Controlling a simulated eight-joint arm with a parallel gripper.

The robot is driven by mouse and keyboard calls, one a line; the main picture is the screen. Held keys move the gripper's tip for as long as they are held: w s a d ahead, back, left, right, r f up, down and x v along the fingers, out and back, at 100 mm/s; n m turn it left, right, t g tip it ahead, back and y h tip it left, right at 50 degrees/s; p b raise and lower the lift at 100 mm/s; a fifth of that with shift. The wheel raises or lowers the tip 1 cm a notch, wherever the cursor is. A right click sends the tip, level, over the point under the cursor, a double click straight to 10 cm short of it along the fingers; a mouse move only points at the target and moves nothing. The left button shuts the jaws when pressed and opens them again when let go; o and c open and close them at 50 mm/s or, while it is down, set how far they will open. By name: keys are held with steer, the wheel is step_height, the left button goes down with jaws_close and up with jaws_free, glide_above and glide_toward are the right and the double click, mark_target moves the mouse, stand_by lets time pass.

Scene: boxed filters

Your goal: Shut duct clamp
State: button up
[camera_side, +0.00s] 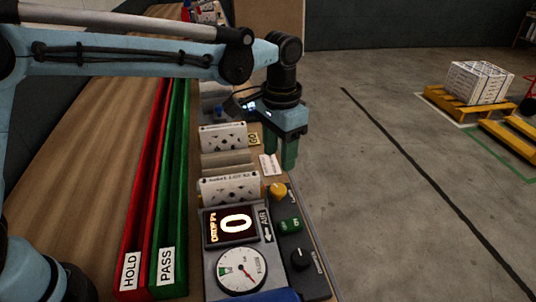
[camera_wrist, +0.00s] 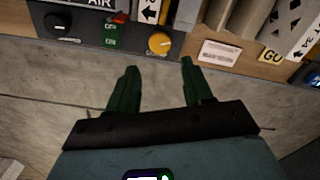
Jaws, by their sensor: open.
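A yellow knob (camera_side: 278,190) sits on the dark control strip at the bench's right edge; it also shows in the wrist view (camera_wrist: 159,43), just beyond my fingertips. The small lettering beside it is too blurred to read, so I cannot tell if it is the duct clamp control. My gripper (camera_side: 280,161) has green fingers pointing down past the bench edge, behind the knob in the side view. In the wrist view my gripper (camera_wrist: 158,65) has its fingers apart with nothing between them.
A green ON switch (camera_side: 290,225), a black knob (camera_side: 300,259), a display reading 0 (camera_side: 236,222) and a dial gauge (camera_side: 240,270) lie nearer. Red HOLD (camera_side: 140,210) and green PASS (camera_side: 172,210) rails run along the left.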

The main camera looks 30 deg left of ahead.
mark_target(278, 188)
step_height(278, 188, down, 9)
steer(key=shift+f, duration=0.1)
stand_by(0.3)
steer(key=c, duration=0.8)
steer(key=shift+m, duration=2.3)
steer(key=o, duration=0.8)
